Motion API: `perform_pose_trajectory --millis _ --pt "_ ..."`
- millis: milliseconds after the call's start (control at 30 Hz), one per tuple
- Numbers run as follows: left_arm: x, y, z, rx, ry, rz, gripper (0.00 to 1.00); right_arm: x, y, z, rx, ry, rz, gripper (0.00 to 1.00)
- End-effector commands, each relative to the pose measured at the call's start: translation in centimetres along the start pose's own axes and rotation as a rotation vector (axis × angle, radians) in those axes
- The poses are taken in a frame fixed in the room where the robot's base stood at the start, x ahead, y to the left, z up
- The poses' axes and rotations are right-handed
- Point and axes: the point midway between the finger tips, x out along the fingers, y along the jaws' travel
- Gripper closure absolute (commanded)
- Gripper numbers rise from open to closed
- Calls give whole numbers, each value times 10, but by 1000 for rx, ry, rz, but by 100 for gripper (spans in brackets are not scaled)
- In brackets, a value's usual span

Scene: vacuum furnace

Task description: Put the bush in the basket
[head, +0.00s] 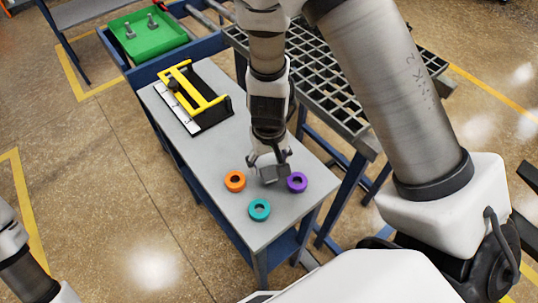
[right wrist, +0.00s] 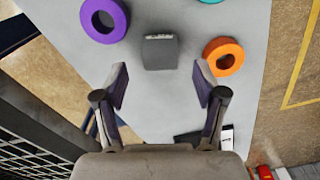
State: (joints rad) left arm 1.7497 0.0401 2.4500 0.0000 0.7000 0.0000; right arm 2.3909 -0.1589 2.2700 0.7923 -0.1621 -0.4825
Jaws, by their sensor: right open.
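Three rings that look like bushes lie on the grey table: orange (head: 235,181), teal (head: 259,210) and purple (head: 297,182). A small dark grey block (head: 275,174) sits between the orange and purple rings. A black holder with a yellow frame (head: 199,97) stands farther back on the table; I cannot tell whether it is the basket. My right gripper (head: 268,158) points down over the table, open and empty. In the right wrist view its parted fingers (right wrist: 161,84) face the grey block (right wrist: 160,52), apart from it. My left gripper is out of view.
A green bin (head: 148,48) with two metal parts sits on a blue-framed bench at the back left. A metal grating (head: 335,75) stands right of the table. A white scale strip (head: 177,109) lies beside the yellow frame. The table's left edge is clear.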

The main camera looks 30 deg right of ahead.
Motion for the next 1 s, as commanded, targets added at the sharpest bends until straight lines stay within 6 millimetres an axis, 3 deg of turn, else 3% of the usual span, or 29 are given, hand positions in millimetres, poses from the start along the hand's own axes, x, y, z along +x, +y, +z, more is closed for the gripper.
perform_pose_trajectory --millis 33,133,400,433,600,633,1000 --pt "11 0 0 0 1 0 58 16 0 1 1 -3 1 29" --pt "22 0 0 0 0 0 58 34 0 1 1 -1 0 29" --pt "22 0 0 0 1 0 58 37 0 0 0 0 -1 29" --pt "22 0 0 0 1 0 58 37 0 0 0 -1 -1 33" --pt "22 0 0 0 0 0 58 37 0 0 0 -1 -1 93" --pt "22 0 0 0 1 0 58 37 0 0 0 -1 -1 100" --pt "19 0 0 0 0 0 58 35 0 0 0 0 -1 100"
